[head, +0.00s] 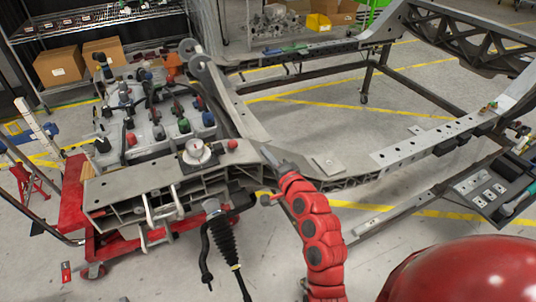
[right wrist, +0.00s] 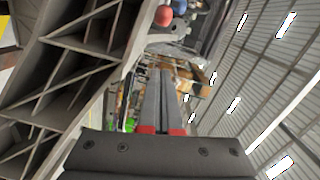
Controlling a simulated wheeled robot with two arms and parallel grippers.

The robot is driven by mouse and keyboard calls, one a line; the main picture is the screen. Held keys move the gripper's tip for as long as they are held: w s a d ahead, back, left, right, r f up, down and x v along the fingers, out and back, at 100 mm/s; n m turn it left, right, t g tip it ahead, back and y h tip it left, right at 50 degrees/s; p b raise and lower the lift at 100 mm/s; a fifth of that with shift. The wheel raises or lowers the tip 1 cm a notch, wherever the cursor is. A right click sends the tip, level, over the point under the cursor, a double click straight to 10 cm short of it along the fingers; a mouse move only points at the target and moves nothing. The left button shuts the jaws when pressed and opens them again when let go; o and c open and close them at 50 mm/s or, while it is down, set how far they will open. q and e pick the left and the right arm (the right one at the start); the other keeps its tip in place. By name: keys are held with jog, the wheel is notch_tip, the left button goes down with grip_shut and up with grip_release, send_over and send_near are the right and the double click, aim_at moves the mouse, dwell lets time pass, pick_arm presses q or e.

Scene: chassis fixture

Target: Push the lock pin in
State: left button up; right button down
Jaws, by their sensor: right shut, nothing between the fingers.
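The grey chassis frame (head: 300,155) spans the head view, with a ribbed corner at the front left. A small red knob (head: 232,144) sits on that corner, beside a round white fitting (head: 197,152). I cannot tell for certain which part is the lock pin. My right gripper (head: 268,157) is shut and empty, just right of the red knob and close to the frame's edge; I cannot tell if it touches. In the right wrist view its two fingers (right wrist: 161,75) lie together, and a red ball (right wrist: 163,16) shows beyond their tips. My left gripper is out of view.
A red cart (head: 75,195) with an engine-like assembly (head: 150,115) stands at the left. A black ribbed boot (head: 222,238) hangs below the corner. A tool tray (head: 490,185) is at the right. Open floor with yellow lines shows inside the frame.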

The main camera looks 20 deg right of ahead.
aim_at(240, 154)
jog(key=w, duration=0.7)
jog(key=shift+a+f+p, duration=0.15)
jog(key=shift+a+p, duration=0.05)
jog(key=shift+p, duration=0.2)
jog(key=shift+w+a+f+p, duration=0.1)
jog(key=shift+a+p, duration=0.2)
jog(key=shift+a, duration=0.3)
jog(key=shift+w+a+f+p, duration=0.1)
jog(key=shift+a+p, duration=0.15)
jog(key=shift+a, duration=0.95)
jog(key=shift+w+a+f, duration=0.1)
jog(key=shift+f, duration=0.05)
jog(key=shift+a+p, duration=0.7)
jog(key=shift+a, duration=0.25)
jog(key=shift+d, duration=0.1)
